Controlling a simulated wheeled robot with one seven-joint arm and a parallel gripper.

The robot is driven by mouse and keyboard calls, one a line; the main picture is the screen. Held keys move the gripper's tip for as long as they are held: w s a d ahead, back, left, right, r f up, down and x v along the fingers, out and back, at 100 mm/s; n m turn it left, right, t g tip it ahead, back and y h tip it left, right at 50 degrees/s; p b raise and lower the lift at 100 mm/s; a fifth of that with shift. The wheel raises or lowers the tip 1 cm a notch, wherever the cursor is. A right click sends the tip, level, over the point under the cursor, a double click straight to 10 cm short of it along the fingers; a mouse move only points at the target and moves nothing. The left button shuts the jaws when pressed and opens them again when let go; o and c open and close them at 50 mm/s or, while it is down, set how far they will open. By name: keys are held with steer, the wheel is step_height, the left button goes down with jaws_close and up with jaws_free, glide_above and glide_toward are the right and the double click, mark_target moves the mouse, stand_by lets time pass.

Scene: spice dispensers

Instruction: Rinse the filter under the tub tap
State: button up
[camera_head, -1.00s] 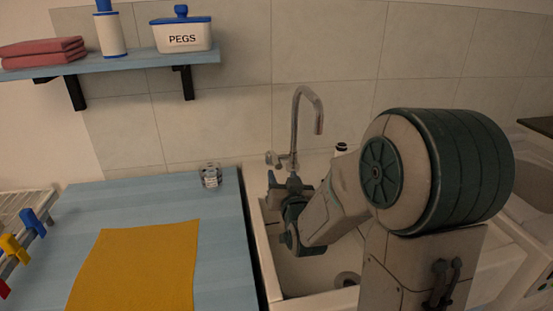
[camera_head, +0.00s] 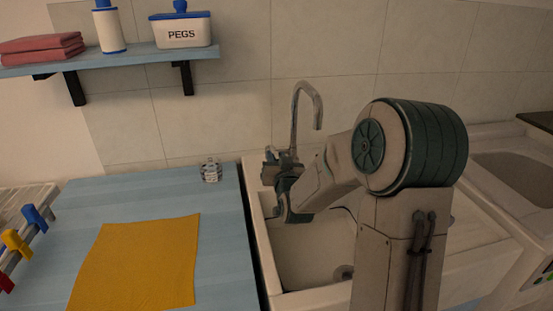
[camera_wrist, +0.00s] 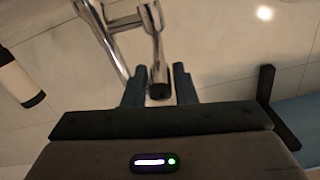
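The chrome tap (camera_head: 296,112) rises at the back of the tub (camera_head: 305,250). My gripper (camera_head: 268,165) is at the tap's base, left of the spout. In the wrist view, the chrome tap pipes (camera_wrist: 104,38) run down from the top. My gripper (camera_wrist: 158,76) has its two fingers apart there, one each side of a dark-ended tap handle (camera_wrist: 160,84); gaps show beside it. A small clear and grey cylinder (camera_head: 210,171), possibly the filter, stands upright on the blue counter, apart from my gripper. I cannot identify it surely.
A yellow cloth (camera_head: 140,262) lies on the blue counter (camera_head: 222,235). The wall shelf (camera_head: 135,61) holds a PEGS box (camera_head: 181,33). A white bottle (camera_wrist: 14,76) with a dark cap is near the tap. The tub basin looks empty where visible.

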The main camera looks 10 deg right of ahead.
jaws_close()
steer(key=shift+w+r+g+p, duration=0.1)
steer(key=shift+r+g+p, duration=0.25)
steer(key=shift+r+g, duration=0.1)
steer(key=o, duration=0.8)
jaws_free()
steer(key=s+r+b, duration=0.1)
steer(key=s+b, duration=0.3)
steer(key=s, duration=0.9)
steer(key=shift+s+b, duration=0.35)
steer(key=shift+b, duration=0.05)
